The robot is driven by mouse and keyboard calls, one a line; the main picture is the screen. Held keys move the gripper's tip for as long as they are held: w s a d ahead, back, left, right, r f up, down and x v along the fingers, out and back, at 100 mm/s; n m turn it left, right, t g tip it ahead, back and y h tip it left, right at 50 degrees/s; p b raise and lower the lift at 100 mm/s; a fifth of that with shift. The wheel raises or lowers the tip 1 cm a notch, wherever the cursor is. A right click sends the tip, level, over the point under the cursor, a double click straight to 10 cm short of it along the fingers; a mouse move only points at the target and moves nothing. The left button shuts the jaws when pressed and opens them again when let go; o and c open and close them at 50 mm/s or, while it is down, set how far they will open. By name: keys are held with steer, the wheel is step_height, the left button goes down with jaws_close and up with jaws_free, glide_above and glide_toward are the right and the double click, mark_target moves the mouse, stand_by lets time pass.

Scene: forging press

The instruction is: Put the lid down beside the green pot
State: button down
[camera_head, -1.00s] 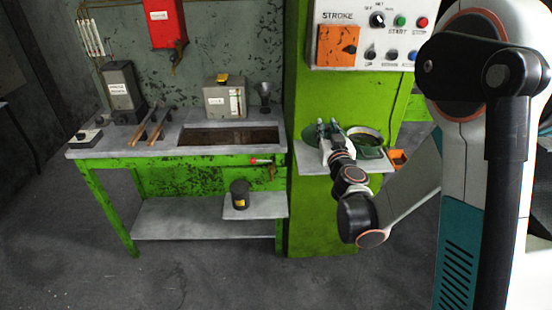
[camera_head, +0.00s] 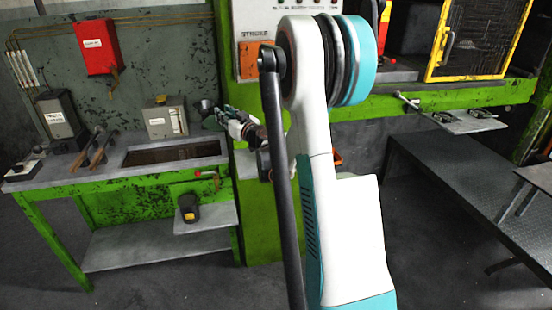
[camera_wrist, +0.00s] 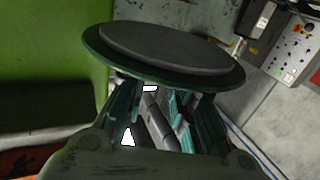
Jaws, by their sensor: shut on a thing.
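My gripper (camera_wrist: 155,105) is shut on a round dark green lid (camera_wrist: 165,52). In the wrist view the lid is held out flat at the fingertips, with a raised grey-black disc on its face. In the head view my gripper (camera_head: 235,120) is small, close to the green column and above its small grey shelf. The green pot cannot be seen in either current view; my own arm covers much of the area right of the gripper.
An orange bin (camera_head: 337,158) shows beside my arm. A control panel (camera_wrist: 295,50) is in the wrist view. A yellow-framed guard (camera_head: 478,40) stands right.

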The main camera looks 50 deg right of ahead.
steer(key=s+d, duration=0.4)
steer(key=d, duration=0.7)
steer(key=shift+h, duration=0.3)
step_height(320, 180, down, 19)
steer(key=b, duration=0.7)
steer(key=shift+a+r, duration=0.1)
steer(key=shift+a, duration=0.05)
steer(key=shift+r, duration=0.1)
steer(key=c, duration=1.4)
jaws_free()
steer(key=shift+o, duration=0.2)
